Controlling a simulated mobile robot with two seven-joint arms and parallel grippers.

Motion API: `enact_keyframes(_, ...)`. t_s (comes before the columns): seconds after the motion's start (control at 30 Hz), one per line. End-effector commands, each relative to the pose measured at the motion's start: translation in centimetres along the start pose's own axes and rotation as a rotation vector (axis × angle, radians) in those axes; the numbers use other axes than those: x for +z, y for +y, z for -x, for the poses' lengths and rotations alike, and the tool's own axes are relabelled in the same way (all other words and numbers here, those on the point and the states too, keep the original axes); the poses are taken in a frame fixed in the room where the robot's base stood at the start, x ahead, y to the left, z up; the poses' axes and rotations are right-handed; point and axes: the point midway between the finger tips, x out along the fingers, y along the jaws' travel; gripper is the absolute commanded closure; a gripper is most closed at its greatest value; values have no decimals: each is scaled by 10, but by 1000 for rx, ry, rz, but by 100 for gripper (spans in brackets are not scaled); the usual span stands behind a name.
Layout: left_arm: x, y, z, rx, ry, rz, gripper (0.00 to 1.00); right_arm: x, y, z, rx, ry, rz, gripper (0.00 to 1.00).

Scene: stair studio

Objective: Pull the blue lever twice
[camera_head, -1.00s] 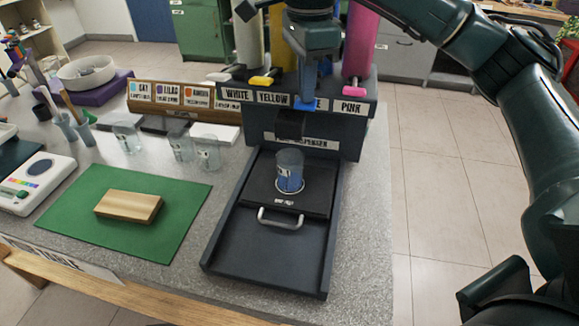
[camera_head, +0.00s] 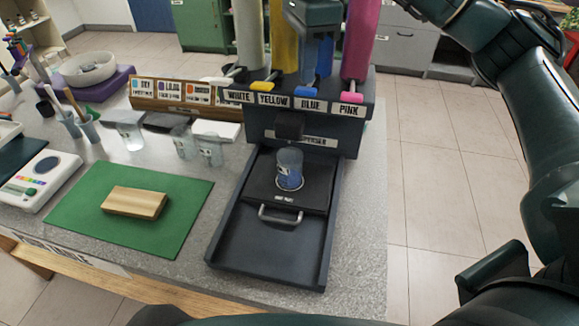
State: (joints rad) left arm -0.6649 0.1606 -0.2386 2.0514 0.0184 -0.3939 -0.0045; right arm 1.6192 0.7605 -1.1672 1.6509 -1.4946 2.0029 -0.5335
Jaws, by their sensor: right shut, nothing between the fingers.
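The blue lever (camera_head: 306,91) sticks out from the dispenser front above its BLUE label, about level with the neighbouring levers. My right gripper (camera_head: 317,42) is shut and empty, pointing down above the blue lever, in front of the blue tube. Its fingertips are hard to make out against the tube; it seems apart from the lever. A clear cup (camera_head: 289,170) with blue contents stands upright on the dispenser's sliding plate (camera_head: 262,188), below the dark nozzle (camera_head: 290,125). My left gripper is not in view.
The white lever (camera_head: 235,73), yellow lever (camera_head: 262,86) and pink lever (camera_head: 350,92) flank the blue one. A wooden block (camera_head: 135,202) lies on a green mat (camera_head: 170,240) at left. Several clear cups stand behind it. The counter's right edge is clear.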

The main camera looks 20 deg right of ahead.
Motion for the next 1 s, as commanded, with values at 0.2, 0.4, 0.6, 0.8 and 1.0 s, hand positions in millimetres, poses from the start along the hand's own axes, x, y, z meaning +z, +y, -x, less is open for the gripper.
enact_keyframes(0.2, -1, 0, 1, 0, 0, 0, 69, 0, 0, 1, 0, 0, 0, 100)
enact_keyframes(0.4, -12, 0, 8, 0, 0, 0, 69, 0, 0, 16, -1, 0, 0, 100)
enact_keyframes(0.6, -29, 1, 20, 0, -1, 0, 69, 0, 0, 38, 0, 0, 0, 100)
enact_keyframes(0.8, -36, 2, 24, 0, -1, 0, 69, 0, 0, 55, -3, 1, -1, 100)
enact_keyframes(1.0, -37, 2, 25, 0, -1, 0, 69, 0, 0, 61, 0, 0, 1, 100)
